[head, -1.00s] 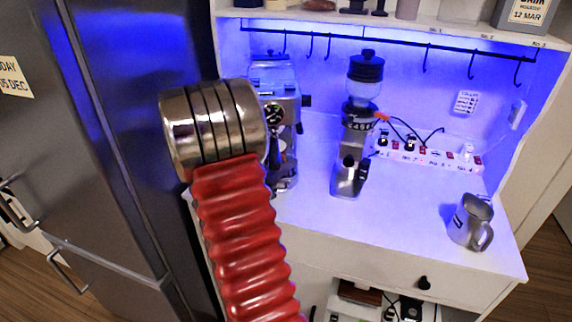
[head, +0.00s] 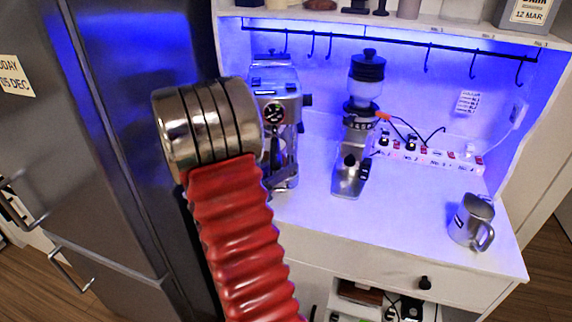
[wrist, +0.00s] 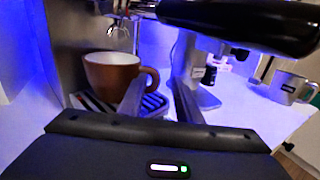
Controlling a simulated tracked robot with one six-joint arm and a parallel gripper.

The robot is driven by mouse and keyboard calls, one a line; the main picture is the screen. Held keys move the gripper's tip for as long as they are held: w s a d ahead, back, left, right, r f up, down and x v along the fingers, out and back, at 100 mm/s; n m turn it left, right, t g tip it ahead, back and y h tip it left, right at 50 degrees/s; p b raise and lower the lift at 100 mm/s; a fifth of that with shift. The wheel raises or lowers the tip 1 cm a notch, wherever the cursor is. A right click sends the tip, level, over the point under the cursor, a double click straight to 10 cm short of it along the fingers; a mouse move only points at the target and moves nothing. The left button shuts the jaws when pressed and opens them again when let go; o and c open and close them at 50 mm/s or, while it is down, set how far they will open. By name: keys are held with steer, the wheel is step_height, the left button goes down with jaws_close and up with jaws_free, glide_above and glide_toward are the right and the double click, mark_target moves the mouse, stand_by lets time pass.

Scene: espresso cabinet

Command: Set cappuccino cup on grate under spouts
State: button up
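The brown cappuccino cup (wrist: 110,75) stands upright on the slatted grate (wrist: 92,104) of the espresso machine, below the metal spouts (wrist: 120,24) in the wrist view. Its handle points right, toward my fingers. My gripper (wrist: 157,86) is open, its two dark fingers apart at the handle's side; the left finger overlaps the cup and handle in the picture, and I cannot tell if it touches. In the head view the espresso machine (head: 284,112) is partly covered by my arm, and cup and gripper are hidden.
A black portafilter handle (wrist: 245,22) juts out close above my fingers. A grinder (head: 352,130) stands right of the machine, and a steel jug (head: 472,222) is at the counter's right. The counter (head: 400,205) between them is clear. The fridge (head: 120,120) is at left.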

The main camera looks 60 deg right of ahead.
steer(key=v, duration=1.2)
stand_by(0.5)
steer(key=shift+s+a+r+m, duration=0.15)
steer(key=shift+s+a+m, duration=0.15)
steer(key=s+a+m+t+y, duration=0.1)
steer(key=s+a+m+y, duration=0.3)
steer(key=a, duration=0.3)
steer(key=s+a+m+t+y, duration=0.1)
steer(key=s+a+m+y, duration=0.1)
steer(key=a+m+y, duration=0.45)
steer(key=w+a+r+m+t+y, duration=0.1)
steer(key=a+r+t+y, duration=0.1)
steer(key=a, duration=0.5)
steer(key=w+a+r+m+t+y, duration=0.1)
steer(key=a+t, duration=0.3)
steer(key=a, duration=0.4)
steer(key=w+a+r+m+t+y, duration=0.1)
steer(key=a+r+t+y, duration=0.1)
steer(key=a, duration=0.5)
steer(key=shift+a+r+t+y, duration=0.15)
steer(key=shift+r+t+y, duration=0.2)
steer(key=shift+y, duration=0.5)
